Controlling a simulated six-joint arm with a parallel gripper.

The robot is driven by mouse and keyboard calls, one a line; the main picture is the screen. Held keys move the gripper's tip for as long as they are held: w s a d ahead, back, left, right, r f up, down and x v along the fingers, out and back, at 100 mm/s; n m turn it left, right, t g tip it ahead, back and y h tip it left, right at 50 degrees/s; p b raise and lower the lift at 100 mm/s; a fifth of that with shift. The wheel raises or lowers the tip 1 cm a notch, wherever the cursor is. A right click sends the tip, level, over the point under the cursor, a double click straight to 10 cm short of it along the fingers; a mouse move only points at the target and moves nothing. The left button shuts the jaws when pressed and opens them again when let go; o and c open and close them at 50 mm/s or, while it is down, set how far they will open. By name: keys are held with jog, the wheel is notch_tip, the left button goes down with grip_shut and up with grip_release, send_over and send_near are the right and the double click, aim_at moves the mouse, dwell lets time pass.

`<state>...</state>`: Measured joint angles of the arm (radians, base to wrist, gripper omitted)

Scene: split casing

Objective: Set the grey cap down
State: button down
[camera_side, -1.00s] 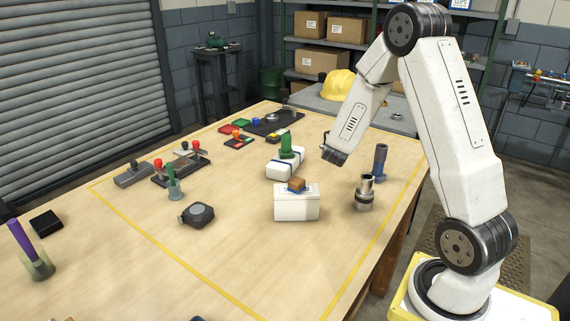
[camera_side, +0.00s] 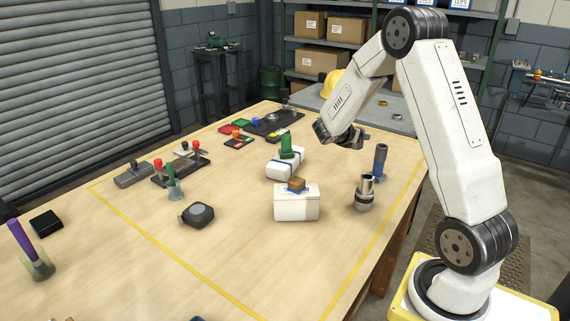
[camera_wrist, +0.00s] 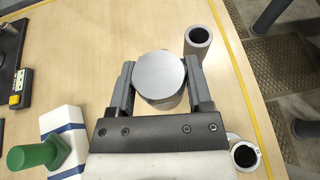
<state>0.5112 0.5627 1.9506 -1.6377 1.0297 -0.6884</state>
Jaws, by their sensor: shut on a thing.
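In the wrist view the grey cap (camera_wrist: 160,75), a round disc-topped piece, sits between the two dark fingers of my gripper (camera_wrist: 160,88), which is shut on it. In the side view my gripper (camera_side: 350,137) is above the far right part of the table, beyond the blue tube; the cap is hard to make out there. In the wrist view the cap is near the open tube (camera_wrist: 199,40), which stands apart from it to the upper right. I cannot tell the cap's exact height above the table.
A blue tube (camera_side: 380,160) and a silver cylinder (camera_side: 365,192) stand at the right. A white box with a brown block (camera_side: 297,204) and a striped white block (camera_side: 285,163) with a green piece (camera_side: 287,146) stand nearby. The wooden table (camera_side: 260,250) is clear in front.

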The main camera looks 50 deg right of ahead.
jog(key=shift+s+d+r+m+g, duration=0.15)
jog(key=shift+s+m+g, duration=0.55)
jog(key=shift+m+g, duration=0.3)
jog(key=shift+s+a+m+g+y, duration=0.2)
jog(key=shift+s+m+g+y, duration=0.35)
jog(key=shift+m+g, duration=0.4)
jog(key=w+d+f, duration=0.2)
jog(key=w, duration=0.1)
jog(key=w+d+f, duration=0.6)
jog(key=shift+w, duration=0.1)
jog(key=shift+w+d+f, duration=0.45)
jog(key=shift+w+f, duration=0.05)
jog(key=shift+f, duration=0.25)
jog(key=shift+f, duration=0.1)
jog(key=shift+w+d+f, duration=0.1)
jog(key=shift+w+f, duration=0.05)
jog(key=shift+f, duration=1.5)
